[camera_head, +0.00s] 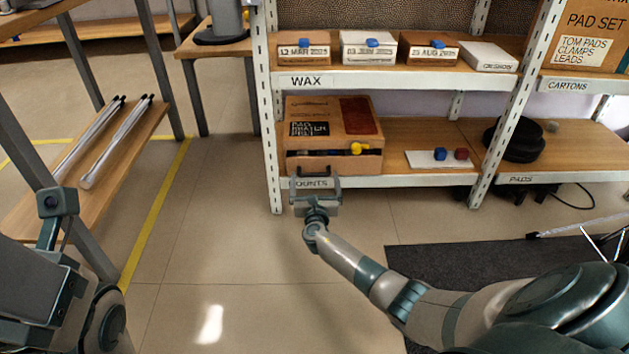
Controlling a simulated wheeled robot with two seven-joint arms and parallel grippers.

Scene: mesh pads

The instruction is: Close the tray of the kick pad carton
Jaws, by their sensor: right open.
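The kick pad carton (304,112) is a brown box with a dark printed label and a dark red patch, standing at the left end of the lower shelf. Its tray (330,166) is low at the front, with a dark gap above its front edge and a yellow knob (357,148) to the right. How far the tray sticks out is hard to tell. My right gripper (315,174) is open and empty, just in front of the shelf edge below the tray's left half. My left arm shows at the lower left, but I cannot make out its gripper.
The lower shelf (400,181) has a white edge and an upright post at its left. A white card with blue and red knobs (440,158) lies right of the carton, then black round pads (514,140). Small boxes (368,49) line the shelf above.

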